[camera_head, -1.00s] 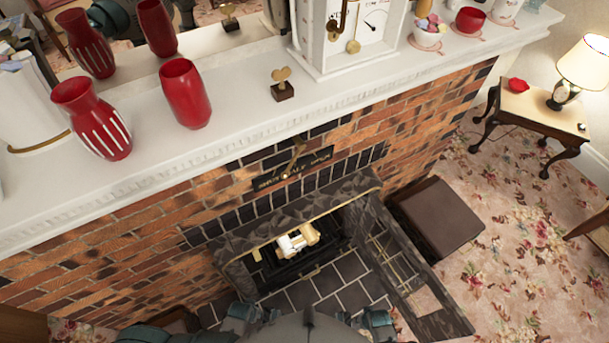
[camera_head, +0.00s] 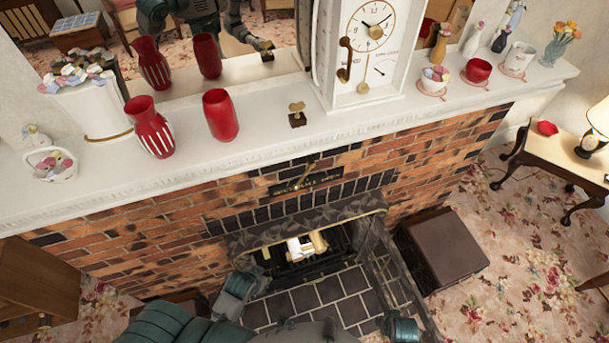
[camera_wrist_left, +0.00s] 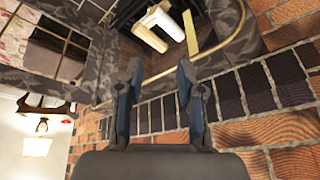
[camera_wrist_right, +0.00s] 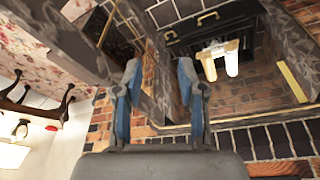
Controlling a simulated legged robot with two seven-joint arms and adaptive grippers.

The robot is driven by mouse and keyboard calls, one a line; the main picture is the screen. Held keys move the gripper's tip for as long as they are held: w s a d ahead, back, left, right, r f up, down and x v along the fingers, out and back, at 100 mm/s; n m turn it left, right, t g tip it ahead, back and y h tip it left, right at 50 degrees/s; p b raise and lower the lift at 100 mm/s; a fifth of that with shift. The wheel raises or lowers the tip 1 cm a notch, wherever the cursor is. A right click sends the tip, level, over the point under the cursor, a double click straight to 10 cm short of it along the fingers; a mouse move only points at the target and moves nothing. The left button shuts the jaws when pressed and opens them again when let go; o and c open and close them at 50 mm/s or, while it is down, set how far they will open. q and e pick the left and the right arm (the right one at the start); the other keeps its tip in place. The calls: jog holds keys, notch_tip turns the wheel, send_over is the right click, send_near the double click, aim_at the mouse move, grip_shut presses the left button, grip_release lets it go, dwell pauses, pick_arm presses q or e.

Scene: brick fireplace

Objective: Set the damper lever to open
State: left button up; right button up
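The brass damper lever (camera_head: 305,172) stands on a dark plate (camera_head: 320,179) in the brickwork above the fireplace opening. It tilts up and to the right; the plate's lettering is too small to read surely. My left gripper (camera_wrist_left: 160,68) is open and empty in the left wrist view, with the hearth opening and its brass trim beyond the fingers. My right gripper (camera_wrist_right: 160,68) is open and empty in the right wrist view, with the hearth opening ahead to the right. Neither wrist view clearly shows the lever. Both grippers are apart from the lever.
The white mantel shelf (camera_head: 365,127) juts out above the lever. It carries red vases (camera_head: 220,115), a small brass key-like ornament (camera_head: 297,114) and a white clock (camera_head: 369,60). A brown box seat (camera_head: 441,251) stands right of the hearth. A side table (camera_head: 545,156) is farther right.

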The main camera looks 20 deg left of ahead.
pick_arm(q)
notch_tip(320, 180, up, 8)
jog(key=w+t+p, duration=0.2)
jog(key=w, duration=0.1)
pick_arm(e)
jog(key=s+d+f+g, duration=0.1)
jog(key=s+f, duration=0.5)
jog(key=f, duration=0.5)
jog(key=s+d+f, duration=0.1)
jog(key=s+f, duration=0.4)
jog(key=f, duration=0.7)
pick_arm(q)
jog(key=m+t+h, duration=0.6)
jog(key=t+h, duration=0.1)
jog(key=t, duration=0.3)
send_near(301, 179)
jog(key=shift+h, duration=0.3)
jog(key=p+x, duration=0.3)
jog(key=x, duration=0.7)
jog(key=shift+w+d, duration=0.15)
jog(key=shift+w, duration=0.05)
jog(key=shift+a, duration=0.25)
jog(key=c, duration=0.7)
grip_shut()
pick_arm(e)
jog(key=s+d+f, duration=0.2)
jog(key=s+f, duration=0.1)
jog(key=s, duration=0.7)
jog(key=shift+s+g, duration=0.15)
jog(key=shift+g, duration=0.25)
